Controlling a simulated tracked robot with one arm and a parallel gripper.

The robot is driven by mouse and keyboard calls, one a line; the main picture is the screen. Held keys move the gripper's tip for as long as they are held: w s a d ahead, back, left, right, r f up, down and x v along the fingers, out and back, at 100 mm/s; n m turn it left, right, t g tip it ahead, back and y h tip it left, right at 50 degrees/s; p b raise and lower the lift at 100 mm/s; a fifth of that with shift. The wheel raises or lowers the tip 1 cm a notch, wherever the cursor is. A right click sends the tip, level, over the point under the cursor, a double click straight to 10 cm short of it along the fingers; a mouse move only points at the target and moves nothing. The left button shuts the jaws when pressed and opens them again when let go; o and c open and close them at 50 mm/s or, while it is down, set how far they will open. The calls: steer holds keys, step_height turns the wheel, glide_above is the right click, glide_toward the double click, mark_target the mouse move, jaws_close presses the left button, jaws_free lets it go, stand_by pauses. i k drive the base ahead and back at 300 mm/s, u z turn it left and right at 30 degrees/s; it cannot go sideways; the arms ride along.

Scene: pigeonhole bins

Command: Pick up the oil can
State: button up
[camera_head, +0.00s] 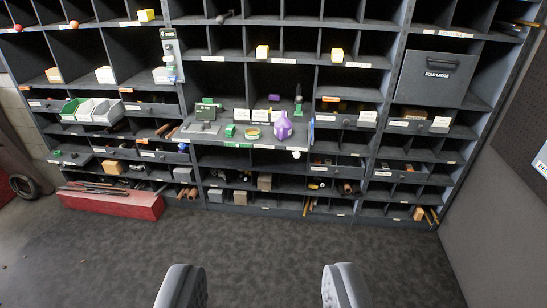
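A purple vessel with a wide base and a narrowing top (283,126), which looks like the oil can, stands upright on a pull-out shelf (215,139) in the middle of the pigeonhole rack. My gripper (262,286) is open and empty at the bottom of the view, its two fingers wide apart. It is well short of the rack, over the floor, and the purple vessel is ahead of and above it in the picture. Nothing hides the vessel.
Beside the vessel are a yellow-green ring-shaped item (252,133), a small green block (230,131) and a dark green upright tool (298,105). A red box (112,203) lies on the floor at left. A grey panel (480,215) stands at right. The carpet (270,245) between is clear.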

mark_target(283, 126)
steer(key=u, duration=0.05)
steer(key=i, duration=3.4)
steer(key=z, duration=0.85)
